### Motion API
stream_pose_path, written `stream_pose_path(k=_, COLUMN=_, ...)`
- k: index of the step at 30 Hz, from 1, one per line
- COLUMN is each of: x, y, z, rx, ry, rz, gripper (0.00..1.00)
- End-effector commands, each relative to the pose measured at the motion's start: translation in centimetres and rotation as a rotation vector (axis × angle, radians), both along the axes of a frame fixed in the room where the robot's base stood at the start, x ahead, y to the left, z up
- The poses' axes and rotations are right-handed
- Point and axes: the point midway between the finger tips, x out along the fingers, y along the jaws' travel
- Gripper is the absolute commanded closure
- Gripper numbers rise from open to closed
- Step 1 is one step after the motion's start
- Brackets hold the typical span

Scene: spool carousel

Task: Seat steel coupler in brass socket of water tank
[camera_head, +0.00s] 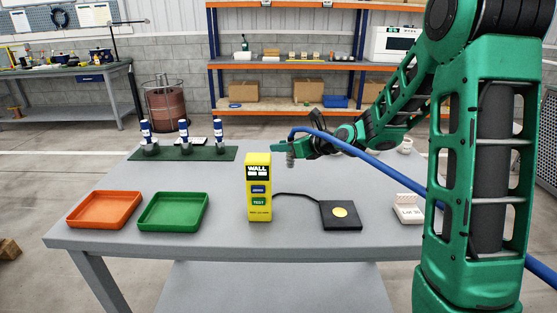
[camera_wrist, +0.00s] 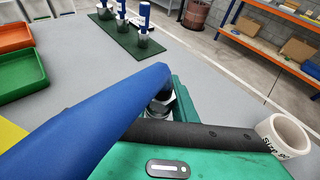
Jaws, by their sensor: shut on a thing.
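My gripper (camera_head: 287,148) is shut on the steel coupler (camera_head: 291,160), a small grey fitting held upright above the table, behind and right of the yellow box. A blue hose (camera_head: 345,148) arches away from it along my arm. In the wrist view the hose (camera_wrist: 90,120) hides most of the grip; a grey piece shows beside the green jaw. Three blue-and-white upright units (camera_head: 146,136), (camera_head: 183,133), (camera_head: 219,131) with grey bases stand on a dark green mat (camera_head: 168,154) at the back left. I cannot tell which is the water tank, and no brass socket is distinguishable.
A yellow box (camera_head: 259,172) marked WALL and TEST stands mid-table, cabled to a black pad (camera_head: 341,226) with a yellow disc. Orange (camera_head: 105,228) and green (camera_head: 173,228) trays lie at front left. A pale block (camera_head: 408,213) is at right. Grey table (camera_head: 290,228) between is clear.

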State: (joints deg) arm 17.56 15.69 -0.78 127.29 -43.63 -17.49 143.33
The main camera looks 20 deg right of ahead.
Motion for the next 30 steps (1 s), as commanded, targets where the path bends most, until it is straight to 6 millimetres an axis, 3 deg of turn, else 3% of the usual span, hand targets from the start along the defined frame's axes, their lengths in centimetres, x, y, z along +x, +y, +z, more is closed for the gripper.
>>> stream_pose_path(k=8, x=1.3, y=-0.7, z=-1.2, rx=0.002, ry=0.001, rz=-0.001, gripper=1.0)
stream_pose_path(k=17, x=1.2, y=-0.6, z=-4.8, rx=0.001, ry=0.002, rz=-0.001, gripper=1.0)
stream_pose_path(k=28, x=1.3, y=-0.6, z=-5.1, rx=0.001, ry=-0.001, rz=0.001, gripper=1.0)
stream_pose_path(k=29, x=1.2, y=-0.5, z=-5.1, rx=0.0, ry=0.0, rz=0.001, gripper=0.69)
stream_pose_path(k=30, x=1.3, y=-0.5, z=-5.1, rx=0.001, ry=-0.001, rz=0.001, gripper=0.59)
